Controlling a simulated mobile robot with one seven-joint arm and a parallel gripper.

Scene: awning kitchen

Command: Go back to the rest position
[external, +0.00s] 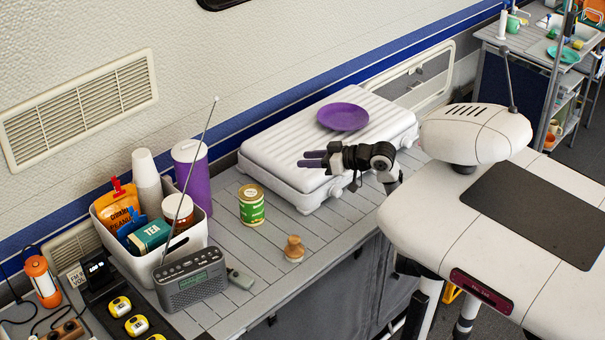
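My gripper (314,159) shows in the external view, at the end of my dark arm, near the front left part of a white ridged case (270,150). Its purple-tipped fingers point left and look parted, with nothing seen between them. A purple plate (343,117) lies on top of the case, behind and to the right of the gripper, apart from it. My white body stands at the right, beside the counter. I cannot tell the exact height of the gripper above the case.
A grey radio (190,280) with a raised antenna stands left, before a white bin (190,242) of groceries. A purple canister (192,178) stands behind.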

